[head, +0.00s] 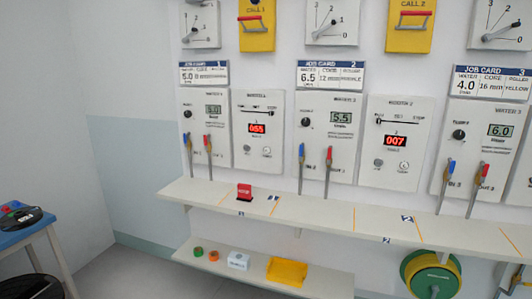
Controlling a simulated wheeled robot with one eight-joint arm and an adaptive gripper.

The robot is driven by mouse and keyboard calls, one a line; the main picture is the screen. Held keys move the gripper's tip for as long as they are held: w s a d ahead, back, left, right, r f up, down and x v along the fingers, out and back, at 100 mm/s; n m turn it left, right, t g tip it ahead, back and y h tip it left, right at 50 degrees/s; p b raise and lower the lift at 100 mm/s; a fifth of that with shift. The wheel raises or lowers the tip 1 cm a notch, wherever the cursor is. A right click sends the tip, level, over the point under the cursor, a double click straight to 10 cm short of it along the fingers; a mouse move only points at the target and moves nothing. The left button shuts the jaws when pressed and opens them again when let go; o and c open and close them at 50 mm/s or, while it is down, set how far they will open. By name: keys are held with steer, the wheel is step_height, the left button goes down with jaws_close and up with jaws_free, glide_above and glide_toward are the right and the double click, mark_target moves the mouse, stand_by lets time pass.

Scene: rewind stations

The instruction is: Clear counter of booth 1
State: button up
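In the head view, the left counter panel (258,135), under job card 1 (204,74), has a red lit display (256,128) that seems to read 055. Two small round buttons, a left one (248,149) and a right one (266,152), sit below the display. A slider bar (257,110) runs above it. My gripper is not in view.
The right counter panel (398,141) shows about 007. Blue and red levers stick out above the shelf, including a red one (328,165). A blue table (22,233) stands left; floor between is partly clear.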

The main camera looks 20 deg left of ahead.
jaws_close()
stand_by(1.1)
